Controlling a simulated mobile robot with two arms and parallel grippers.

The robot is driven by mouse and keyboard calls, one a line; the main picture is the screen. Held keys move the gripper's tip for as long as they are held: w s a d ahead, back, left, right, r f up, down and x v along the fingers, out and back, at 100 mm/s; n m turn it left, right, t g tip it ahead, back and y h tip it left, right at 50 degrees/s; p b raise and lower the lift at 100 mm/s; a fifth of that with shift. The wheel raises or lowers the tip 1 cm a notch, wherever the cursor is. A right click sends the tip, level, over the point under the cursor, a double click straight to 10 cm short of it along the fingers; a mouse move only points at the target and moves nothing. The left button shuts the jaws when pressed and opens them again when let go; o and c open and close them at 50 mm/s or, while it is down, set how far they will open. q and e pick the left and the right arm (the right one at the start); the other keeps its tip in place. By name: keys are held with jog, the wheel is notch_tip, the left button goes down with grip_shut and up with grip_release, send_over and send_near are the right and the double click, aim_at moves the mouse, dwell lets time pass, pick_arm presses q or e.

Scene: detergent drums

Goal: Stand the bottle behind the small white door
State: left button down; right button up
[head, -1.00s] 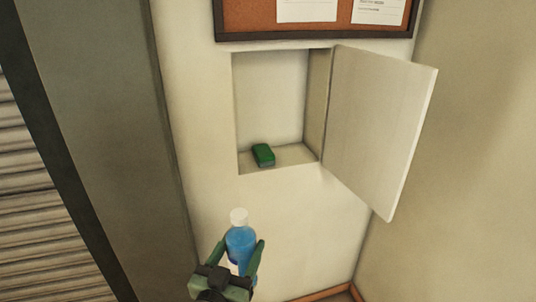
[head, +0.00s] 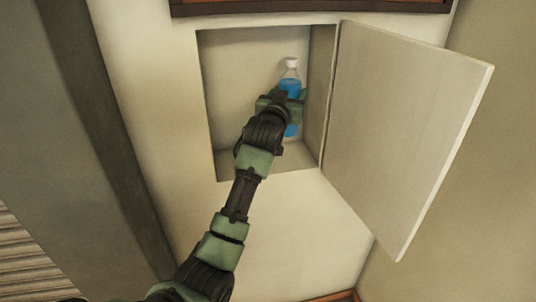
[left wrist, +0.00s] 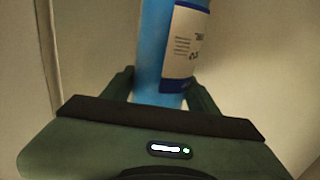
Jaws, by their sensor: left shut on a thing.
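My left gripper (head: 285,99) reaches into the niche and is shut on the bottle's middle. In the left wrist view the blue bottle (left wrist: 155,45) with its white label stands between the two fingers. Whether its base touches the niche floor I cannot tell. The small white door (head: 405,135) stands wide open to the right. My right gripper is not in view.
The door panel juts out beside the opening, and the niche's right wall (head: 319,95) is close to the bottle. The niche's left part is clear. A framed board (head: 310,7) hangs above. The green block seen earlier is not visible now; my arm covers part of the niche floor.

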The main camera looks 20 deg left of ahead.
pick_arm(q)
notch_tip(320, 180, down, 4)
jog(key=shift+a+f+p, duration=0.1)
jog(key=shift+p, duration=0.6)
notch_tip(320, 180, down, 4)
jog(key=shift+r+p, duration=0.1)
jog(key=shift+p, duration=0.25)
jog(key=shift+w+f, duration=0.1)
jog(key=shift+f, duration=0.15)
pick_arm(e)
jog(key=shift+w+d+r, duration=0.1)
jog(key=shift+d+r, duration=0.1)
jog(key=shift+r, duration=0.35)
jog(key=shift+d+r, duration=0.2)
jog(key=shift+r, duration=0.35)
pick_arm(q)
jog(key=shift+c, duration=2.1)
grip_release()
jog(key=shift+f, duration=0.15)
